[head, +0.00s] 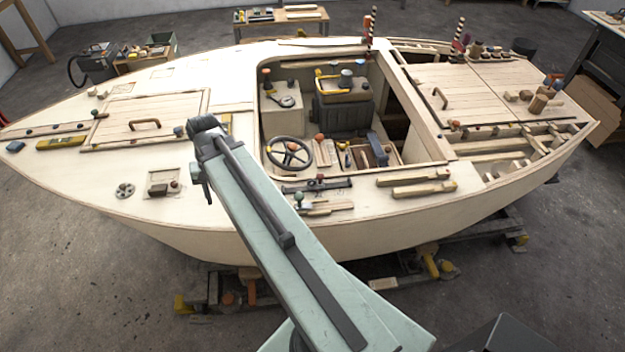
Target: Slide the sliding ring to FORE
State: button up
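No part in the head view is clearly marked as the sliding ring, and no FORE label is readable. My arm reaches up from the bottom over the near deck. Its dark end, around my gripper (206,186), is over the deck left of the cockpit, apart from the rail. The fingers are too small and hidden to tell open from shut.
The plywood hull (190,238) rests on a low cradle. A black steering wheel (289,155) and loose parts fill the cockpit. Wooden bars (415,182) lie right of the rail. A hatch with a handle (145,124) is at left. Striped posts (370,32) stand behind. Floor in front is partly clear.

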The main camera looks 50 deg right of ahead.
jog(key=s+d+f+m+t+y+b, duration=0.1)
jog(key=s+d+m, duration=0.2)
jog(key=d+m, duration=0.5)
jog(key=s+d+f+m+t+y+b, duration=0.1)
jog(key=s+d+m, duration=0.2)
jog(key=d, duration=1)
jog(key=m+t, duration=0.1)
jog(key=m, duration=0.6)
send_near(313, 180)
jog(key=shift+w+a+f+b, duration=0.15)
jog(key=shift+a+f+b, duration=0.1)
jog(key=shift+b, duration=0.2)
jog(key=b+x, duration=0.7)
jog(key=x, duration=0.1)
jog(key=shift+w, duration=0.1)
jog(key=shift+r, duration=0.1)
grip_shut()
